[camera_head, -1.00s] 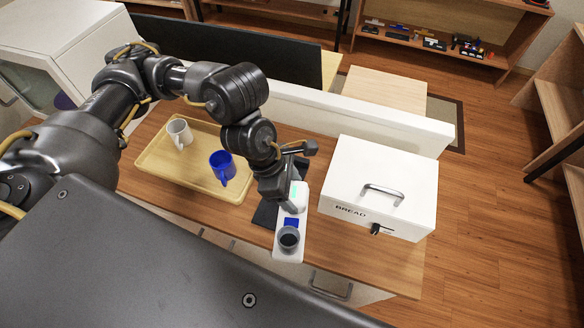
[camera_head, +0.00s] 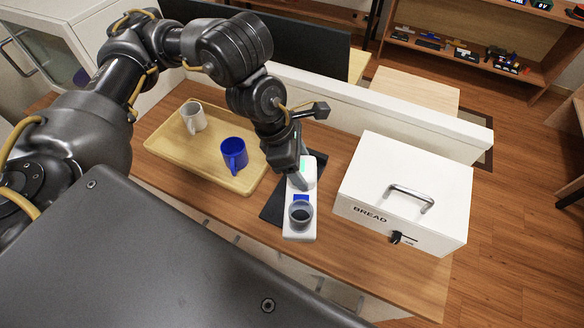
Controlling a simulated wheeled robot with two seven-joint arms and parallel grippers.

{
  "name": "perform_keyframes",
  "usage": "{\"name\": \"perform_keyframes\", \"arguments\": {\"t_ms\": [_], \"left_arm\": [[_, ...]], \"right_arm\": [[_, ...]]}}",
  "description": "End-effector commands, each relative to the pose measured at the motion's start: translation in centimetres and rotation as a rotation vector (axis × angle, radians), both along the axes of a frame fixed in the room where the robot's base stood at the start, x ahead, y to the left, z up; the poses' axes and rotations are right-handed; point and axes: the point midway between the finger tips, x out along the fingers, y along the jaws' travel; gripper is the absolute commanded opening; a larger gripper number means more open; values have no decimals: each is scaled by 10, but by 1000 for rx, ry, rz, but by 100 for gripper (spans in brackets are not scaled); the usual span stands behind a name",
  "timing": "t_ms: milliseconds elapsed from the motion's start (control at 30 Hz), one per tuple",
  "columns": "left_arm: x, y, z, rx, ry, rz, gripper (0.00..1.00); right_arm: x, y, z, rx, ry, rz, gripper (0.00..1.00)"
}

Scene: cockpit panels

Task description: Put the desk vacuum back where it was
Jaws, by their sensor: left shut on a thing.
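The desk vacuum (camera_head: 302,229) is a long white device with a green light, a blue patch and a dark round cup at its near end. It is over a dark mat (camera_head: 273,211) on the wooden counter; I cannot tell whether it touches the mat. My left gripper (camera_head: 300,177) reaches down from above and is shut on the desk vacuum at its far part. The fingers partly hide the grip. My right gripper is not in view.
A white bread box (camera_head: 374,176) with a metal handle stands to the right. A wooden tray (camera_head: 168,150) to the left holds a white mug (camera_head: 194,118) and a blue mug (camera_head: 233,152). A low white wall (camera_head: 400,116) runs behind the counter (camera_head: 345,262).

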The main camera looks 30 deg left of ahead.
Motion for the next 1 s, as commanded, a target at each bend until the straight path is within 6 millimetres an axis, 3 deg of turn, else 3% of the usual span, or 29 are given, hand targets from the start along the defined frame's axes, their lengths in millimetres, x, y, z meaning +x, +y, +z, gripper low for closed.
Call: {"name": "perform_keyframes", "arguments": {"t_ms": [233, 533, 833, 1000], "left_arm": [[35, 30, -19, -1, 7, 11, 7], [63, 54, -65, -1, 4, 7, 7], [70, 58, -75, -1, 0, 2, 7], [72, 61, -94, 1, 5, 5, 7]], "right_arm": [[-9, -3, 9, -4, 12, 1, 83], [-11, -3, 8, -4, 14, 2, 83], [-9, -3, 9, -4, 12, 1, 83], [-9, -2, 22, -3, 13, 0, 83]]}}
